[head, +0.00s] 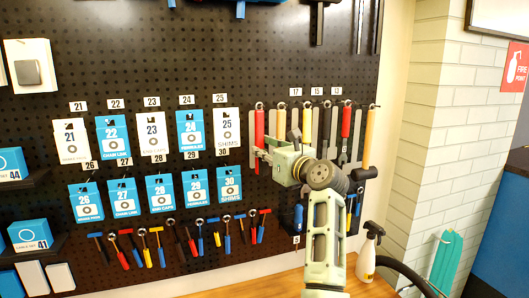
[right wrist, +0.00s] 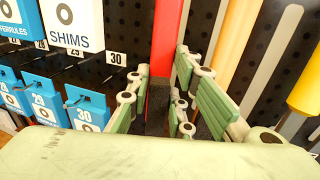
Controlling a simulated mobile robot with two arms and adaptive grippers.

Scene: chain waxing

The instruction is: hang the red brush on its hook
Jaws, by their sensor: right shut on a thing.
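The red brush (head: 259,124) is upright at the left end of the row of hanging tools on the black pegboard. Its top is level with the hook row, but I cannot tell whether its loop is on the hook. My right gripper (head: 262,156) is shut on the brush's lower part. In the right wrist view the red handle (right wrist: 166,45) rises between the fingers (right wrist: 165,95); its lower end is hidden by the gripper. My left gripper is not in view.
Yellow-handled tools (head: 369,135) and another red-handled tool (head: 346,121) hang to the right, close to my gripper. Blue and white packets (head: 230,190) hang at left. Small hex tools (head: 160,246) hang below. A white spray bottle (head: 367,255) stands at lower right.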

